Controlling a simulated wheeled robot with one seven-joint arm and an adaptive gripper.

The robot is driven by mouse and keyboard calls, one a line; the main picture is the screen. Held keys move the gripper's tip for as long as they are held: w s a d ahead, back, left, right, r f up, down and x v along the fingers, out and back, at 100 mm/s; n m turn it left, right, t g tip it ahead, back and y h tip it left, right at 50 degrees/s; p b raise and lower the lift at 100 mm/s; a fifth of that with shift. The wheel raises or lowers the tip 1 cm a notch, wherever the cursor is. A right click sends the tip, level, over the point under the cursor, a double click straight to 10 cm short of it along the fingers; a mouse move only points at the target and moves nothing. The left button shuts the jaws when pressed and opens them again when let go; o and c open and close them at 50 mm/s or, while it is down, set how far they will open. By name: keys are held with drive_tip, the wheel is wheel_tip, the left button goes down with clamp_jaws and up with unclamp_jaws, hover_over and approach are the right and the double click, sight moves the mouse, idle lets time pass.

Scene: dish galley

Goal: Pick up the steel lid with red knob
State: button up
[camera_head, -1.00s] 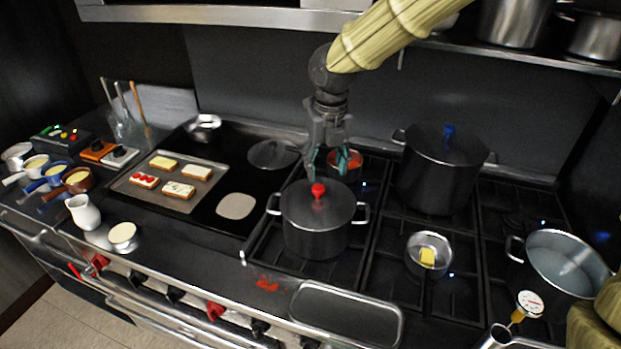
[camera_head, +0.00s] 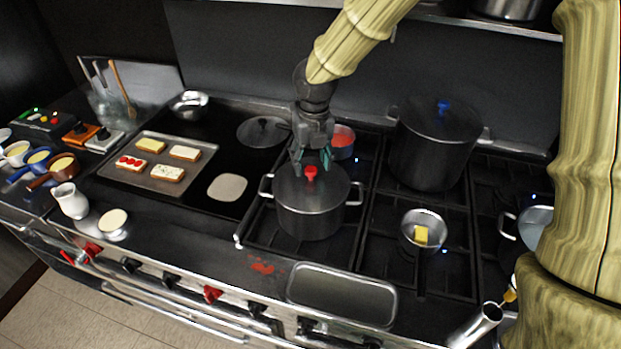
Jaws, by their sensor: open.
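The steel lid (camera_head: 333,194) with a red knob (camera_head: 310,173) sits on a steel pot (camera_head: 310,222) with two side handles, on the front left burner grate. My gripper (camera_head: 311,161) points down just above the lid. Its fingers are open, one on each side of the red knob in the picture. I cannot tell whether the fingers touch the knob; nothing appears held.
A taller pot with a blue-knobbed lid (camera_head: 443,108) stands behind right. A small pan of red sauce (camera_head: 342,139) is close behind my gripper. A small pan with butter (camera_head: 421,235) is at right. A baking tray (camera_head: 137,182) with toasts and a dark lid (camera_head: 264,131) lie left.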

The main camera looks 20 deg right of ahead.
sight(311, 177)
drive_tip(key=shift+w+f, duration=0.1)
drive_tip(key=shift+f, duration=0.2)
drive_tip(key=shift+s+a+f+p, duration=0.1)
drive_tip(key=shift+s+f+p, duration=0.1)
drive_tip(key=shift+f+p, duration=0.15)
drive_tip(key=shift+s+f, duration=0.2)
drive_tip(key=shift+s, duration=0.6)
drive_tip(key=shift+w+f, duration=0.55)
drive_tip(key=shift+w, duration=0.2)
drive_tip(key=shift+c, duration=0.3)
drive_tip(key=shift+s+r, duration=0.25)
drive_tip(key=shift+s, duration=0.15)
drive_tip(key=c, duration=0.7)
drive_tip(key=shift+s, duration=0.1)
drive_tip(key=c, duration=0.3)
drive_tip(key=shift+f, duration=0.1)
clamp_jaws()
